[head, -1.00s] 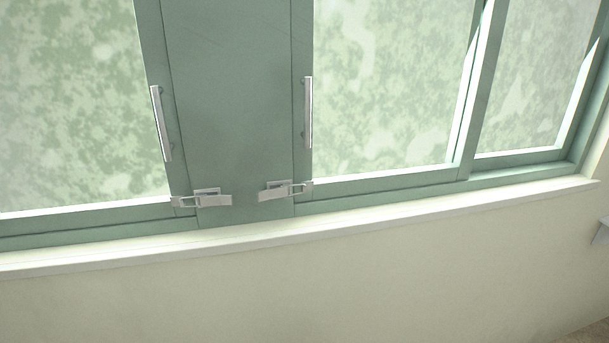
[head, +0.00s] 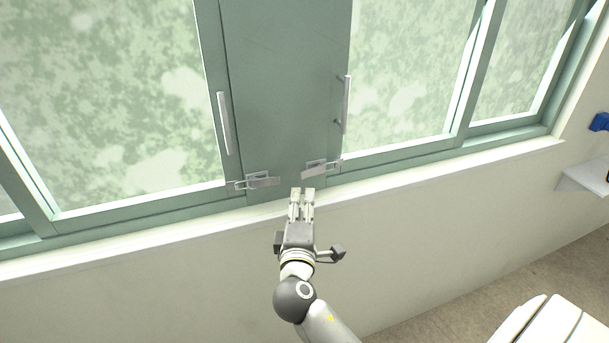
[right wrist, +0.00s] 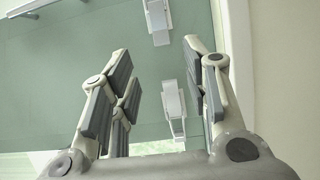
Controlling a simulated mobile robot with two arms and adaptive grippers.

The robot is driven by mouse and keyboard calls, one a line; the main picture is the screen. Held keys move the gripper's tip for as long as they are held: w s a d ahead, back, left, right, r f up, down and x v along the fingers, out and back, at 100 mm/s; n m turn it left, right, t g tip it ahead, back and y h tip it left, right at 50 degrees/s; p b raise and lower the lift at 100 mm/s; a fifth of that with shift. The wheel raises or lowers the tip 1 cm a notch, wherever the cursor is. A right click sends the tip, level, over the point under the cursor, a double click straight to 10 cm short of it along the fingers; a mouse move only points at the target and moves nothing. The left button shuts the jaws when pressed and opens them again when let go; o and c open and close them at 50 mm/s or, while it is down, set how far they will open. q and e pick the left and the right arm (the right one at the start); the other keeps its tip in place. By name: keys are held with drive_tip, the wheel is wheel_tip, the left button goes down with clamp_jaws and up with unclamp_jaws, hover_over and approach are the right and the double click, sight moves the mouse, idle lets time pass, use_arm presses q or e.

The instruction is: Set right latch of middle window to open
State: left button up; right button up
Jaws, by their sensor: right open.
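Two small metal latches sit low on the green middle panel (head: 285,90). The left latch (head: 257,181) is at the left edge. My right gripper (head: 303,192) is open and empty, its fingertips showing just below and left of the right latch. In the right wrist view, turned sideways, the right latch (right wrist: 157,20) appears at the top. The left latch (right wrist: 173,108) appears between the open fingers (right wrist: 168,90), beyond them. No contact is visible. My left gripper is not in view.
Vertical handles stand above the left latch (head: 224,124) and right latch (head: 346,105). A pale sill (head: 420,173) runs below the windows. A wall shelf (head: 588,178) and a blue object (head: 599,122) are at far right. The wall below the sill is clear.

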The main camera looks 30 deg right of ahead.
sight(304, 175)
drive_tip(key=p+x, duration=0.2)
drive_tip(key=x, duration=0.6)
drive_tip(key=shift+w+p, duration=0.25)
drive_tip(key=shift+p, duration=0.15)
drive_tip(key=shift+w+d, duration=0.35)
drive_tip(key=shift+w, duration=0.2)
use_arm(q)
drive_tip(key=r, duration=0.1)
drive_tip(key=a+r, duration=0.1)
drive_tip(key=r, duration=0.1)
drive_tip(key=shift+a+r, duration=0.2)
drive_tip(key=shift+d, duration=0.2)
use_arm(e)
clamp_jaws()
